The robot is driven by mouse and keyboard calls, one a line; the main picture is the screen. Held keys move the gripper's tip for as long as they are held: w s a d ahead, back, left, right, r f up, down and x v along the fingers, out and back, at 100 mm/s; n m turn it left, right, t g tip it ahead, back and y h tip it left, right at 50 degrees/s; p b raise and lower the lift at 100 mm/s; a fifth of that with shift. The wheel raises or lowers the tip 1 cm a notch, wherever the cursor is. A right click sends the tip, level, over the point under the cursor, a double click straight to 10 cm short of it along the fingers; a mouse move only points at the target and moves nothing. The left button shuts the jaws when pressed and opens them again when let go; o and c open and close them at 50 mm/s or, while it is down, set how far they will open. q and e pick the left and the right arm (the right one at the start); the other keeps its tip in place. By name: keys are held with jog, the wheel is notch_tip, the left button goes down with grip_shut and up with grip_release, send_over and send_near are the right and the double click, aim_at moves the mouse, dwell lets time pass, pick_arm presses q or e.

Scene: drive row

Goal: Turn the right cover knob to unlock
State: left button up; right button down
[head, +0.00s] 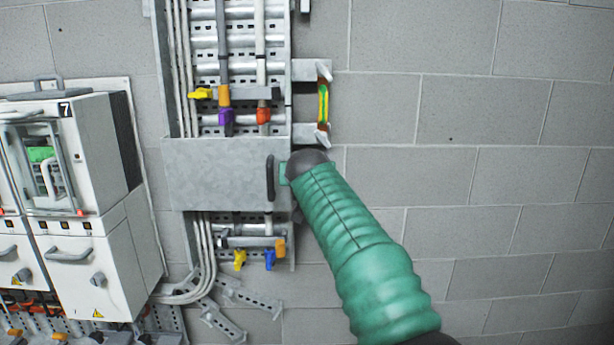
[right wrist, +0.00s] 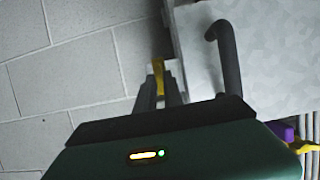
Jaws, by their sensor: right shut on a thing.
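The grey cover (head: 215,175) lies across the cable column and has a dark handle (head: 270,178) near its right edge. The right wrist view also shows the cover at the upper right, with its handle. My green-sleeved right arm comes up from the bottom in the head view and hides its fingertips there. In the right wrist view my right gripper (right wrist: 161,92) is shut on a small yellow knob (right wrist: 159,68) beside the cover's edge. Most of the knob is hidden by the fingers, and how far it is turned cannot be told. My left gripper is out of view.
A green-yellow strap (head: 323,102) spans two brackets just above my right wrist. Purple (head: 226,118) and red (head: 263,116) connectors hang above the cover. White cabinets (head: 85,150) stand at the left. The block wall on the right is clear.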

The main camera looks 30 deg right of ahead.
jog(key=shift+f, duration=0.5)
jog(key=c, duration=1.7)
grip_release()
jog(key=shift+o, duration=1.2)
jog(key=shift+w+r, duration=0.1)
jog(key=shift+r, duration=0.1)
jog(key=b+v, duration=0.6)
jog(key=v, duration=1)
jog(key=shift+a+r, duration=0.25)
jog(key=shift+r, duration=0.05)
jog(key=shift+d, duration=0.1)
